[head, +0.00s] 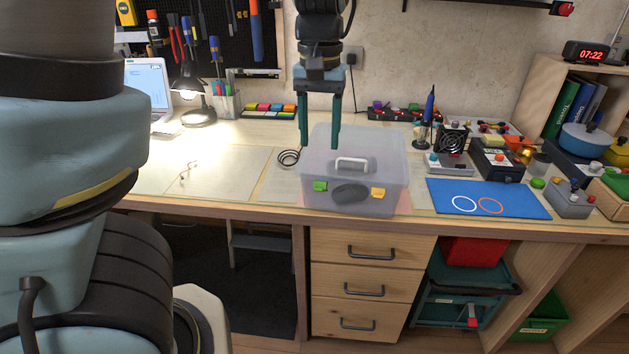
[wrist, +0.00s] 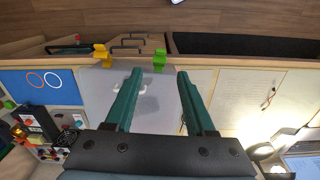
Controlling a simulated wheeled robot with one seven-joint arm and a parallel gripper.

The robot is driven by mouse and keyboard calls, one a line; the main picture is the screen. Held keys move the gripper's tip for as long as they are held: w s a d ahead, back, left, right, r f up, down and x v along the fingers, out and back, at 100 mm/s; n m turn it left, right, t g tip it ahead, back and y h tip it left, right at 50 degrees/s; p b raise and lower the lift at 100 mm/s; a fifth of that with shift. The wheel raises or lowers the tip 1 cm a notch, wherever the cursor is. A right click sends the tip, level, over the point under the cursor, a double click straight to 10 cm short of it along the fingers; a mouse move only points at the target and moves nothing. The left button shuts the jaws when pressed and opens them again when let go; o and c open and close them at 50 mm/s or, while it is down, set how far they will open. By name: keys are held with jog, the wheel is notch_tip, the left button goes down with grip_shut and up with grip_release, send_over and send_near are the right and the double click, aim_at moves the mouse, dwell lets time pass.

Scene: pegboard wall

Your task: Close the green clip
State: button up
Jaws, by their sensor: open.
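A translucent plastic box (head: 388,165) with a white lid handle (head: 353,164) stands on the workbench. The green clip (head: 320,185) is at the left of its front side, and a yellow clip (head: 378,192) is at the right. In the wrist view the green clip (wrist: 160,60) juts past the box's front edge, beyond my fingertips; whether it is latched is unclear. My gripper (head: 320,146) points down, open and empty, above the left part of the lid and behind the green clip. It also shows in the wrist view (wrist: 160,72). Nothing is between its fingers.
A black coiled ring (head: 288,158) lies left of the box. A blue mat (head: 487,198) with two rings is to the right, with several small devices behind it. A lit lamp (head: 196,100) stands at the back left. The bench left of the box is mostly clear.

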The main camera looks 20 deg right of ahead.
aim_at(319, 187)
notch_tip(319, 187, down, 10)
jog(key=shift+f+b, duration=0.25)
jog(key=shift+b, duration=0.35)
grip_shut()
dwell(0.3)
